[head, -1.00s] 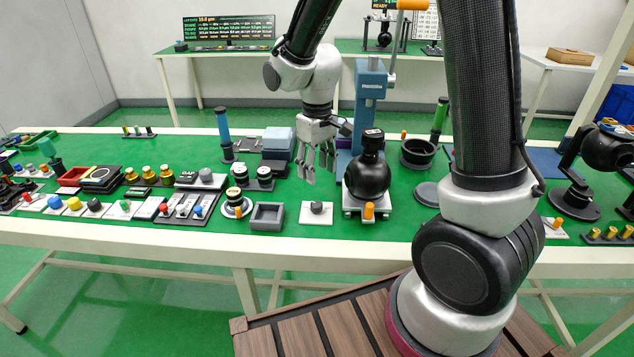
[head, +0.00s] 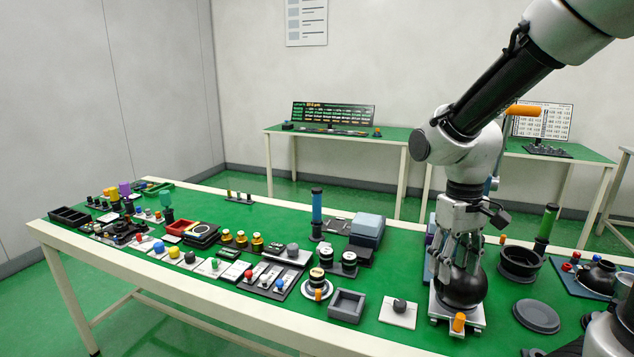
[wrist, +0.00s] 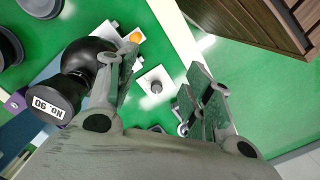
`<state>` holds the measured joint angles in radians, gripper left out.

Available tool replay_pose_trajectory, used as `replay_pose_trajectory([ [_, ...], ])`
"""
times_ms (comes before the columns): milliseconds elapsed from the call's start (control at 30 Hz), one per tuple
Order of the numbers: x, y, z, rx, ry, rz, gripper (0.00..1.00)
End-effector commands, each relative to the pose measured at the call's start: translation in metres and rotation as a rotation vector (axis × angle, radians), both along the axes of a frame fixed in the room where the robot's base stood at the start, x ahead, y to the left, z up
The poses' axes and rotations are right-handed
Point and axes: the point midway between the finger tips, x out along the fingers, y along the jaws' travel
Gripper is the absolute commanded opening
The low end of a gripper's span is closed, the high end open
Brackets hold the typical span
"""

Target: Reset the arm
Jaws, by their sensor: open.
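My gripper (head: 462,262) is open and hangs fingers-down over the right part of the green-topped workbench (head: 140,262). In the head view it overlaps the black round flask-like piece (head: 462,290), which stands on a pale base. In the wrist view the two fingers (wrist: 160,105) are spread apart with nothing between them.
A white plate with a grey knob (head: 399,306) and a grey square tray (head: 347,306) sit left of the gripper. Switches and knobs fill the left bench.

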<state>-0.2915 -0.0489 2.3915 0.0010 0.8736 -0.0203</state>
Motion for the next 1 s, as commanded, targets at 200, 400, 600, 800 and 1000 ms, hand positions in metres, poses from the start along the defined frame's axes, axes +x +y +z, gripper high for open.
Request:
replay_pose_trajectory([
  [200, -0.051, -0.042, 0.053, 0.033, -0.132, -0.124, 0.51],
  [400, -0.088, -0.069, 0.086, 0.059, -0.289, -0.223, 0.51],
  [600, -0.104, -0.084, 0.11, 0.07, -0.42, -0.286, 0.51],
  [800, -0.107, -0.089, 0.115, 0.07, -0.447, -0.312, 0.51],
  [1000, -0.106, -0.089, 0.115, 0.07, -0.446, -0.311, 0.51],
])
